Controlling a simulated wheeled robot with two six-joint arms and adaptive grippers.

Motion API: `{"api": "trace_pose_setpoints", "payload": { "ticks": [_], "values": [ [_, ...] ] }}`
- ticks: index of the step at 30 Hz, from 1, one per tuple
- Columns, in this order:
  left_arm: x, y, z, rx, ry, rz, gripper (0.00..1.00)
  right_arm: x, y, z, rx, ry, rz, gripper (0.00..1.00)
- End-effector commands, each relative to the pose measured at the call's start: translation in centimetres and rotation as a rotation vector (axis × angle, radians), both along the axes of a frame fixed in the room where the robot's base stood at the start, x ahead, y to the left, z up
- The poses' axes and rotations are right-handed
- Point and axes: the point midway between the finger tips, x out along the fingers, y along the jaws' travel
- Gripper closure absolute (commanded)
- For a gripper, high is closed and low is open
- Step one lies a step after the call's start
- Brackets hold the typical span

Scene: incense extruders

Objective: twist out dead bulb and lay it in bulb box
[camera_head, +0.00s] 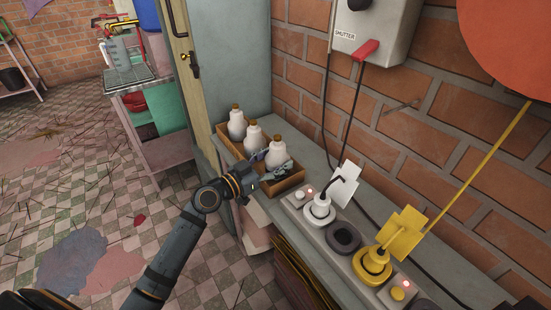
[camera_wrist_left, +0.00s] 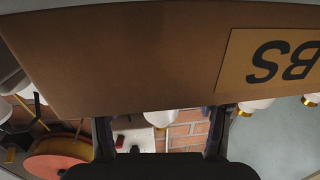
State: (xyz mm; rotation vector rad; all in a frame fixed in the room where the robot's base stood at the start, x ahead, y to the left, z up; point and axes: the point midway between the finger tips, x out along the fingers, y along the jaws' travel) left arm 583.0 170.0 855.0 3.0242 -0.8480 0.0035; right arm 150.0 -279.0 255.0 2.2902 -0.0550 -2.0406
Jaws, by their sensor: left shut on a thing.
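A white bulb (camera_head: 277,151) with a brass-coloured base stands base up at the front cardboard bulb box (camera_head: 287,186). My left gripper (camera_head: 273,163) is at this box, with its fingers on either side of the bulb, shut on it. In the left wrist view the picture is upside down. The box wall (camera_wrist_left: 120,60) fills the top, and the bulb (camera_wrist_left: 160,117) shows past its rim between the fingers (camera_wrist_left: 160,135). The bulb's lower part and the finger contact are hidden. My right gripper is not in view.
Two more bulbs (camera_head: 236,122) stand behind on the left, with another box wall beside them. A white fixture (camera_head: 319,207), a dark ring (camera_head: 343,237) and a yellow fixture (camera_head: 374,262) line the bench to the right. A brick wall rises behind; a cabinet stands left.

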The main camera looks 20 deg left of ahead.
Motion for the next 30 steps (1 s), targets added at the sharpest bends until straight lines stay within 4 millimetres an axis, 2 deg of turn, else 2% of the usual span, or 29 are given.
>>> {"api": "trace_pose_setpoints", "payload": {
  "ticks": [10, 11, 16, 26, 30],
  "values": [
    [0.0, 0.0, -0.2, 0.000, 0.000, 0.000, 0.60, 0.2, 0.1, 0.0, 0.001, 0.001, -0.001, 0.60],
    [0.0, 0.0, -0.2, 0.000, 0.000, 0.000, 0.32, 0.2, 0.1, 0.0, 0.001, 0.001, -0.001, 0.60],
    [0.0, 0.0, -0.2, 0.000, 0.000, 0.000, 0.09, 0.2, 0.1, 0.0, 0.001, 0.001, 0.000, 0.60],
    [0.0, 0.0, -0.2, 0.001, 0.001, 0.000, 0.08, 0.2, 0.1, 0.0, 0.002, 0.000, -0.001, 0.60],
    [-1.0, 0.7, -0.4, 0.006, 0.002, 0.001, 0.08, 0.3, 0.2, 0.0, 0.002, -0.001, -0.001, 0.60]
  ]
}}
